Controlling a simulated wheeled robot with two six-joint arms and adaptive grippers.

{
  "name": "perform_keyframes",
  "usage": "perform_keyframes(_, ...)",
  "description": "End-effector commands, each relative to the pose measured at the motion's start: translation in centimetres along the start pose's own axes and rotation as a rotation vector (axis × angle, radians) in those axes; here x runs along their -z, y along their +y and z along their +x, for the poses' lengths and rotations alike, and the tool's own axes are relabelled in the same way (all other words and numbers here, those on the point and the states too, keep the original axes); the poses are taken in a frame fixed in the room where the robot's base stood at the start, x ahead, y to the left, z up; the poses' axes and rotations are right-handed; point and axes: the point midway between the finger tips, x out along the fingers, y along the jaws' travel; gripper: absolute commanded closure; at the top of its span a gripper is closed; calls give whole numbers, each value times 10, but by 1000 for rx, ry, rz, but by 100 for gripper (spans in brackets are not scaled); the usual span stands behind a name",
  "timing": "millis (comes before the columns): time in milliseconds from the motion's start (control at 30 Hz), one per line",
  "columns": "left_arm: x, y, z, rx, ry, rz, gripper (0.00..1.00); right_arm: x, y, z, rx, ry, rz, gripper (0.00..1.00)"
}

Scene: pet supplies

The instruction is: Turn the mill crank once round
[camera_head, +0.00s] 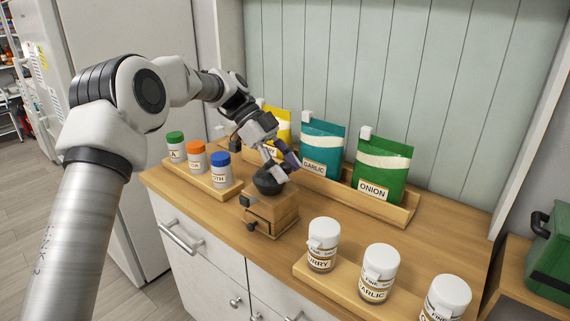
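The mill (271,212) is a small wooden box with a drawer and a dark round bowl (267,184) on top. It stands upright on the wooden counter in the middle of the view. My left gripper (282,168) reaches down from the upper left, with its fingers just above and at the far right side of the bowl. The crank cannot be made out clearly; the fingers cover that spot. Whether the fingers are closed on its handle cannot be told. My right gripper is not in view.
Three jars with green, orange and blue lids (220,168) stand on a wooden tray left of the mill. Yellow, teal (320,150) and green bags (381,172) stand in a rack behind it. White-lidded jars (323,245) stand front right. Bare counter (430,232) lies right of the mill.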

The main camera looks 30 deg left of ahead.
Motion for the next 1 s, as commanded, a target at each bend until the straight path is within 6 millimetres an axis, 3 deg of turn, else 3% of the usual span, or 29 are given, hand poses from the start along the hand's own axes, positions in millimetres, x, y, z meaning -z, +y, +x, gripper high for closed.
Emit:
perform_keyframes(367, 2, -2, -11, 10, 0, 4, 45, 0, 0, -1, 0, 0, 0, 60)
perform_keyframes(733, 1, -2, -96, 8, -3, 3, 45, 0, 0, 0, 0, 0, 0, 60)
perform_keyframes(1000, 2, -2, -119, 3, -2, 2, 45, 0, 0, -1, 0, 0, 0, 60)
